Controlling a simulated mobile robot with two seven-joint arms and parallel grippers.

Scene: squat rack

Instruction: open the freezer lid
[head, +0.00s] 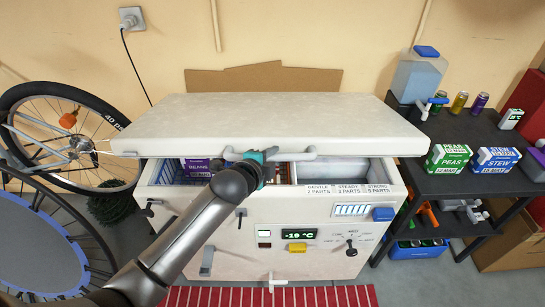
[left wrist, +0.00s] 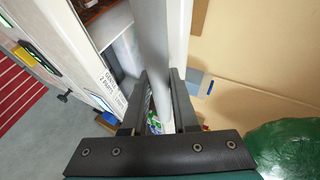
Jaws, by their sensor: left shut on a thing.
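The white freezer lid (head: 270,115) is tilted partly up, its front edge raised above the freezer body (head: 225,262). The gap below it shows a purple box marked BEANS (head: 197,167) and other contents inside. A pale bar handle (head: 298,155) runs along the lid's front edge. My left gripper (head: 262,160) is at this handle, shut on it. In the left wrist view the grey handle bar (left wrist: 152,45) passes between the two dark fingers (left wrist: 157,100). My right gripper is in neither view.
A black shelf (head: 455,184) with boxes, cans and a water container (head: 417,77) stands close on the right. A bicycle wheel (head: 68,150) is at the left. Cardboard (head: 265,80) leans on the wall behind the lid. A red striped mat (head: 230,296) lies in front.

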